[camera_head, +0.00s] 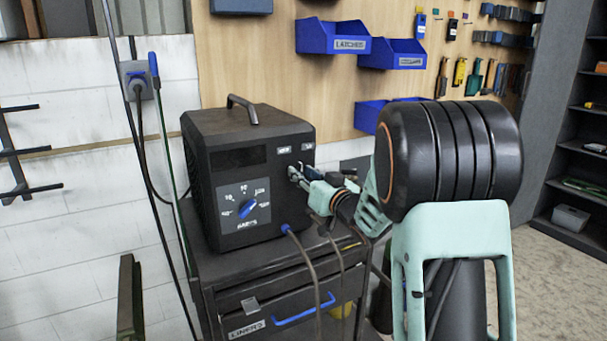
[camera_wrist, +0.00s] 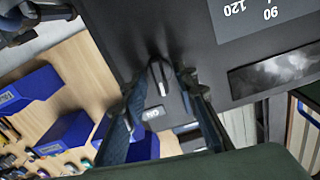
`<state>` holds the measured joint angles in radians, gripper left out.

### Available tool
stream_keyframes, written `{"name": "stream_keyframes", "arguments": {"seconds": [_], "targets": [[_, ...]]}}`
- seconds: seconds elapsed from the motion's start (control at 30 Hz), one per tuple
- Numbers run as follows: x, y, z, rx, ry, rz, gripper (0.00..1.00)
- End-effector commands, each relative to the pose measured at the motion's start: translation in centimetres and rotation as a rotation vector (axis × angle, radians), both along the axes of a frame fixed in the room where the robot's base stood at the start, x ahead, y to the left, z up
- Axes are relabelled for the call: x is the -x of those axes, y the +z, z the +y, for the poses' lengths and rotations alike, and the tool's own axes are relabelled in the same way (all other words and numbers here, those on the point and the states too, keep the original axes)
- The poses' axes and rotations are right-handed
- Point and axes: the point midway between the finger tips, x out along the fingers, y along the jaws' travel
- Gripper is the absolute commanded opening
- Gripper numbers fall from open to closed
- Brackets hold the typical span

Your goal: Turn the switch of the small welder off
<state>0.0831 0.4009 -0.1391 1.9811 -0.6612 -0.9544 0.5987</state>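The small welder (camera_head: 247,150) is a black box on top of a dark cart. Its switch (camera_wrist: 157,76) is a small dark lever knob on the front panel, clear in the wrist view. Two small light labels (camera_wrist: 155,113) lie near it, too small to read surely. In the head view the switch is mostly hidden by my gripper (camera_head: 297,174). In the wrist view my gripper (camera_wrist: 158,88) is open, with one finger on each side of the switch and gaps showing. I cannot tell whether a finger touches it.
A blue dial (camera_head: 248,208) with numbers sits on the welder's front, left of my gripper. A cable leaves a blue plug (camera_head: 286,228) below. The cart (camera_head: 260,262) has a blue-handled drawer. Blue bins (camera_head: 333,37) and tools hang on the board behind.

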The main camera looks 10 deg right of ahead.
Motion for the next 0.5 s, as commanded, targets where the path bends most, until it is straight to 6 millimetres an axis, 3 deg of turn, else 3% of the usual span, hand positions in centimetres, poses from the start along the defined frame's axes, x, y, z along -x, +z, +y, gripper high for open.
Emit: {"name": "stream_keyframes", "arguments": {"seconds": [0.13, 0.4, 0.5], "targets": [[0.01, 0.00, -0.03, 0.000, 0.000, 0.000, 0.27], [0.04, 0.00, -0.04, 0.000, -0.001, 0.000, 0.00], [0.04, 0.01, -0.04, 0.000, -0.001, 0.000, 0.00]]}}
